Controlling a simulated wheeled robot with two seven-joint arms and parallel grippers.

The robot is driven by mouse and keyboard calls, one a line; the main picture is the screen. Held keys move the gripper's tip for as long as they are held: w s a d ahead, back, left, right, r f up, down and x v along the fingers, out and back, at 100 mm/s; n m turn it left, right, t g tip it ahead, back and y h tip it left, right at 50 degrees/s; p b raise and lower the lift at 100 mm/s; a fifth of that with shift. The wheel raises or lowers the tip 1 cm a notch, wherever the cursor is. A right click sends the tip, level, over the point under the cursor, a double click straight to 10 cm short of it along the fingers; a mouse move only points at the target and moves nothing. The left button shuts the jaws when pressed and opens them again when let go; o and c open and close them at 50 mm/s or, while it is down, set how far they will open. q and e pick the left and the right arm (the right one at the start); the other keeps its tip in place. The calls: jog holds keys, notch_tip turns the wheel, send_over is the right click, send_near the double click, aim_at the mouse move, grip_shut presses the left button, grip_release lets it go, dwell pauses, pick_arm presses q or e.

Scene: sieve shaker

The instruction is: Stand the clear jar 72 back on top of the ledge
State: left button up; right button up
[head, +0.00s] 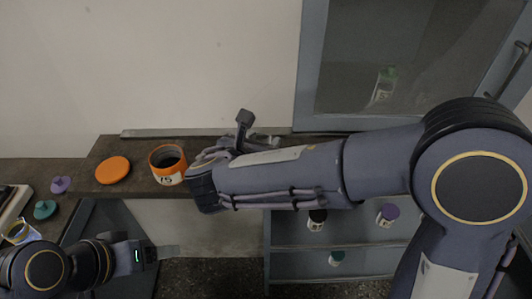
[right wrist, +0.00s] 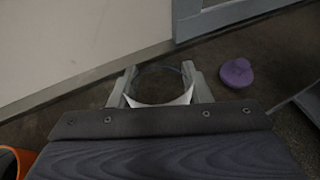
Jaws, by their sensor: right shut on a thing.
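In the right wrist view my right gripper (right wrist: 160,84) has its two fingers on opposite sides of a clear round jar (right wrist: 160,92), seen from above with its mouth open and a white label on the near side. The number on the label cannot be read. In the head view my right gripper (head: 263,139) is mostly behind my right forearm, over the dark ledge (head: 128,150), and the jar is hidden. Whether the jar touches the ledge cannot be told. My left gripper (head: 167,252) is low at the left, below the ledge; its jaw opening is unclear.
An orange jar (head: 167,176) and orange lid (head: 113,170) are on the ledge, left of my right gripper. A purple lid (right wrist: 237,72) lies right of the held jar. A glass-doored cabinet (head: 312,60) stands behind. Lidded jars (head: 388,215) stand on shelves below.

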jog(key=shift+w+d+f, duration=0.25)
jog(key=shift+w+f, duration=0.25)
jog(key=shift+f, duration=0.15)
jog(key=f, duration=0.3)
jog(key=shift+w+d+f+b, duration=0.1)
jog(key=shift+w+d+b, duration=0.05)
jog(key=shift+w+b, duration=0.2)
jog(key=shift+f, duration=0.4)
jog(key=shift+f, duration=0.1)
jog(key=shift+f, duration=0.15)
jog(key=o, duration=1.1)
jog(key=shift+c, duration=0.2)
